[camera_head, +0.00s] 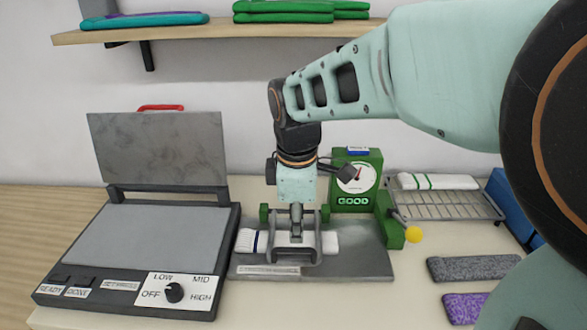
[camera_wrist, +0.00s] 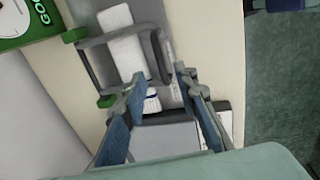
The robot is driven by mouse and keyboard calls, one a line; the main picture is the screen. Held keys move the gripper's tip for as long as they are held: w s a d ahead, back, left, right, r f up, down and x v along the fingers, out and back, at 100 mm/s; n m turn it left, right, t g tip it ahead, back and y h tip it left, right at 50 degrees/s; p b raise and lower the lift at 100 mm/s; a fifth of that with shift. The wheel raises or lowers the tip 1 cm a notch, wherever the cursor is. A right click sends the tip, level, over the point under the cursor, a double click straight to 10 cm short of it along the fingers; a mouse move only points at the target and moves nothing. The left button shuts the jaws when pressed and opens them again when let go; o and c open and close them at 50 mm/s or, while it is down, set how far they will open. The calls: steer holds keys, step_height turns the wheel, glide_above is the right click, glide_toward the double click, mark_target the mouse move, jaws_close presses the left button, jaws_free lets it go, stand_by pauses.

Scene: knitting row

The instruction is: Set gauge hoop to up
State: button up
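The gauge hoop (camera_head: 297,257) is a grey frame lying low across a white roll with a dark blue band (camera_head: 249,240) on the grey gauge base (camera_head: 365,262). In the wrist view the hoop (camera_wrist: 90,72) surrounds part of the white roll (camera_wrist: 125,50). My gripper (camera_head: 296,212) points down above the hoop. Its blue-padded fingers (camera_wrist: 158,88) stand apart in the wrist view, with nothing visibly held. I cannot tell whether a finger touches the hoop. The green gauge (camera_head: 352,180) has a round dial and reads GOOD. A yellow ball knob (camera_head: 413,235) is at its right.
A press with an open lid (camera_head: 157,150) stands left, with an OFF/LOW/MID/HIGH dial (camera_head: 174,292). A wire rack (camera_head: 445,205) holds a white roll. Grey (camera_head: 474,267) and purple (camera_head: 468,306) pieces lie at the right. A shelf (camera_head: 200,33) hangs above.

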mark_target(297, 250)
steer(key=f+b, duration=0.4)
steer(key=f, duration=0.1)
steer(key=w+f+b, duration=0.1)
steer(key=f, duration=0.1)
steer(key=shift+w+f+b, duration=0.1)
steer(key=shift+f+b, duration=0.1)
steer(key=shift+b, duration=0.2)
jaws_close()
